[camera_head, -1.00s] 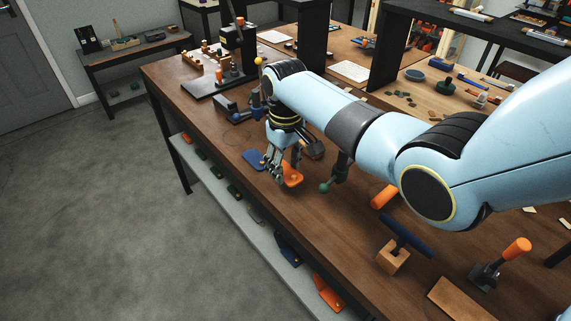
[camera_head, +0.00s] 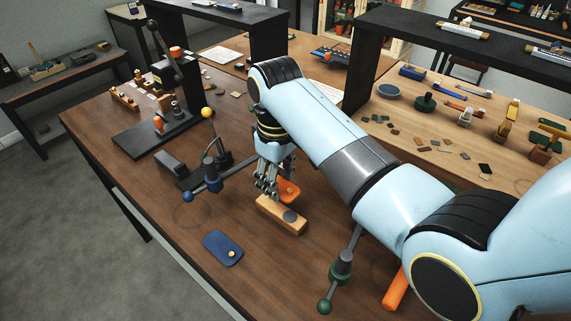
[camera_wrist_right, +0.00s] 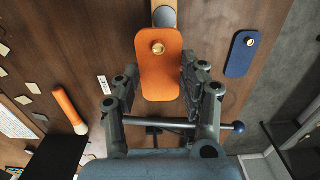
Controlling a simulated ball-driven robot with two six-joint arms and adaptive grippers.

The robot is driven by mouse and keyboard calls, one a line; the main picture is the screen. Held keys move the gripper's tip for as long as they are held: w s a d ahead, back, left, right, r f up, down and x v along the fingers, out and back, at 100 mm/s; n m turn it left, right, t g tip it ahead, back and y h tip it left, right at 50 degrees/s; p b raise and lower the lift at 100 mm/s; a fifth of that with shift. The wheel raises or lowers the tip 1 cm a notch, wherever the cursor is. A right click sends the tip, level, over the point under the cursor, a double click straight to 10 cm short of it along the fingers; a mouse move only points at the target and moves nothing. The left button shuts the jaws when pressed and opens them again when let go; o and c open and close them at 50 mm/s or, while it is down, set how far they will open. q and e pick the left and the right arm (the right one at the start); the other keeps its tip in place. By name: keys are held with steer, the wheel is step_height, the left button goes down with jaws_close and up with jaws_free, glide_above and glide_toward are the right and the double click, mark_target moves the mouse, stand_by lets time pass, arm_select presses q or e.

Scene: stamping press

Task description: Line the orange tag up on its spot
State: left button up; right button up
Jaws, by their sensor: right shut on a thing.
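The orange tag (camera_head: 289,188) is a flat rounded plate with a small brass-coloured knob near one end. My right gripper (camera_head: 268,190) is shut on it, above the table beside the wooden block. In the right wrist view the orange tag (camera_wrist_right: 160,75) lies between the two dark fingers of the gripper (camera_wrist_right: 159,84), its knobbed end pointing away from the palm. A light wooden block (camera_head: 268,213) with a dark round disc on top is close by the tag. It shows partly behind the tag in the wrist view (camera_wrist_right: 166,5). I cannot tell which place is the tag's spot.
A blue tag (camera_head: 223,248) lies flat near the table's front edge. A dark toggle clamp with blue and yellow knobs (camera_head: 208,172) stands left of the gripper. A black press (camera_head: 160,125) is further back. A green-knobbed lever (camera_head: 340,268) rises at the right front.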

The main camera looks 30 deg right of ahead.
steer(key=shift+s+a, duration=0.3)
steer(key=shift+s, duration=0.4)
steer(key=shift+w+f, duration=0.1)
steer(key=shift+w, duration=0.1)
steer(key=shift+f+b, duration=0.5)
steer(key=shift+f, duration=1.3)
steer(key=shift+r, duration=0.1)
steer(key=shift+p, duration=0.4)
arm_select(q)
steer(key=shift+s+a+f, duration=0.1)
steer(key=shift+s+a, duration=0.05)
steer(key=shift+s, duration=0.4)
steer(key=shift+s+a, duration=0.1)
steer(key=shift+s, duration=0.45)
